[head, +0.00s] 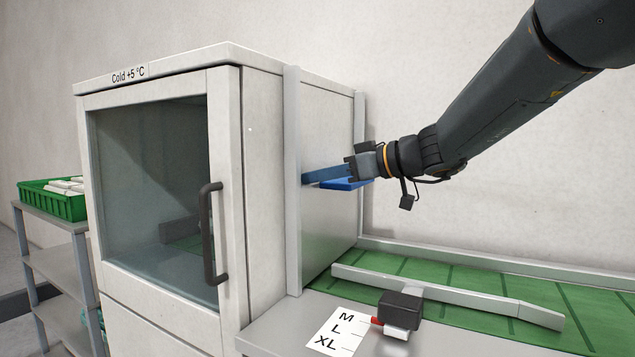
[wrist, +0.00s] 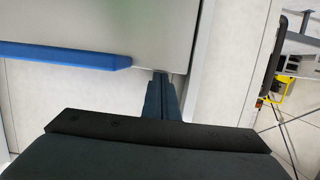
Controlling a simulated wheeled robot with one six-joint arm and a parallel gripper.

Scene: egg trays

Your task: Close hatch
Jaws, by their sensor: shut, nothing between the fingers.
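The hatch (head: 322,225) is a grey panel in the right side of the white cold cabinet, set between upright metal rails. A blue ledge-like handle (head: 344,184) sticks out from it. In the wrist view the handle (wrist: 65,55) is a blue bar across the grey panel (wrist: 160,25), ending left of my fingers. My gripper (head: 354,164) is at the cabinet's side, close by the handle. In the wrist view my fingers (wrist: 165,85) are together with nothing between them, by the panel's lower edge. I cannot tell whether they touch it.
The cabinet's glass front door (head: 150,190) is shut. A green conveyor (head: 450,290) with a pale guide bar (head: 450,293) runs below my arm. A black device (head: 400,309) and a size card (head: 337,332) lie in front. A green crate (head: 52,202) stands on a shelf at left.

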